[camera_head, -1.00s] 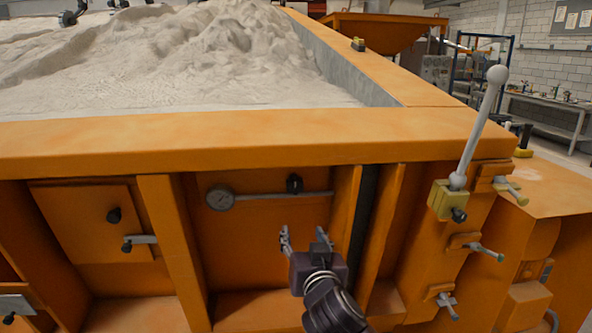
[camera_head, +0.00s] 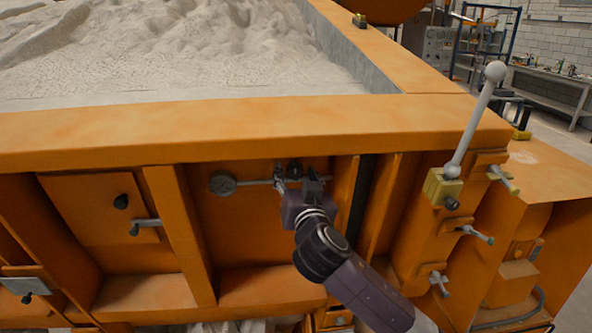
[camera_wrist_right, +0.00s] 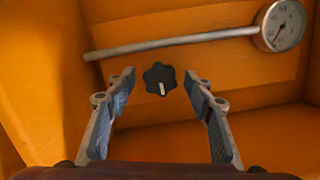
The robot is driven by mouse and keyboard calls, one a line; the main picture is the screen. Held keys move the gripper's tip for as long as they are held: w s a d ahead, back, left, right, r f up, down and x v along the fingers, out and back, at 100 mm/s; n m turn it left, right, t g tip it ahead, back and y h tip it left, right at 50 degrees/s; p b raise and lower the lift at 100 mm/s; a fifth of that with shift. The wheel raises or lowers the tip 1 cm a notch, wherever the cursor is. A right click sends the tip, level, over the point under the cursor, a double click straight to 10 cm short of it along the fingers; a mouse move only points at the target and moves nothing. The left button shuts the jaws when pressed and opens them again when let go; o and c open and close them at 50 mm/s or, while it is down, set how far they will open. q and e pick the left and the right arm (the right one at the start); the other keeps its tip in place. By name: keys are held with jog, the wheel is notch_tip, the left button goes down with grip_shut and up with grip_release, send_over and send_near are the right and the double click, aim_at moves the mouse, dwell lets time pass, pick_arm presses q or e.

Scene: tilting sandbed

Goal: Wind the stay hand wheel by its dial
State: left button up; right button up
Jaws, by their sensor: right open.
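The stay hand wheel appears to be the small black lobed knob (camera_wrist_right: 159,79) with a white mark, on the orange panel; in the head view the knob (camera_head: 294,169) is partly hidden by my gripper. The round white dial (camera_wrist_right: 283,25) with a dark needle sits at the end of a grey rod; it also shows in the head view (camera_head: 222,183). My right gripper (camera_head: 297,180) is open, its fingers pointing at the panel. In the wrist view the knob shows between the fingertips, with gaps on both sides; contact is not visible. My left gripper is out of view.
The grey rod (camera_wrist_right: 170,43) runs across the panel close to the knob. Orange ribs (camera_head: 180,235) flank the recess. A lever with a white ball (camera_head: 495,71) and several clamp handles stand to the right. The sandbed (camera_head: 200,55) lies above, behind the orange rim (camera_head: 240,120).

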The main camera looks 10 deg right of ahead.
jog(key=c, duration=1.2)
jog(key=shift+o, duration=0.2)
jog(key=shift+n+h+b, duration=0.4)
jog(key=shift+n+h, duration=0.1)
jog(key=shift+n, duration=0.6)
jog(key=n+h, duration=0.1)
jog(key=n, duration=0.3)
jog(key=shift+a+n, duration=0.15)
jog(key=shift+n, duration=0.15)
jog(key=n, duration=0.3)
jog(key=n+t+h+b, duration=0.1)
jog(key=n, duration=0.2)
jog(key=shift+a+f+h, duration=0.15)
jog(key=shift+h, duration=0.15)
jog(key=n, duration=0.3)
jog(key=n+b, duration=0.1)
jog(key=n, duration=0.1)
jog(key=shift+f+n+t+h, duration=0.1)
jog(key=shift+n+t+h, duration=0.3)
jog(key=shift+n, duration=0.3)
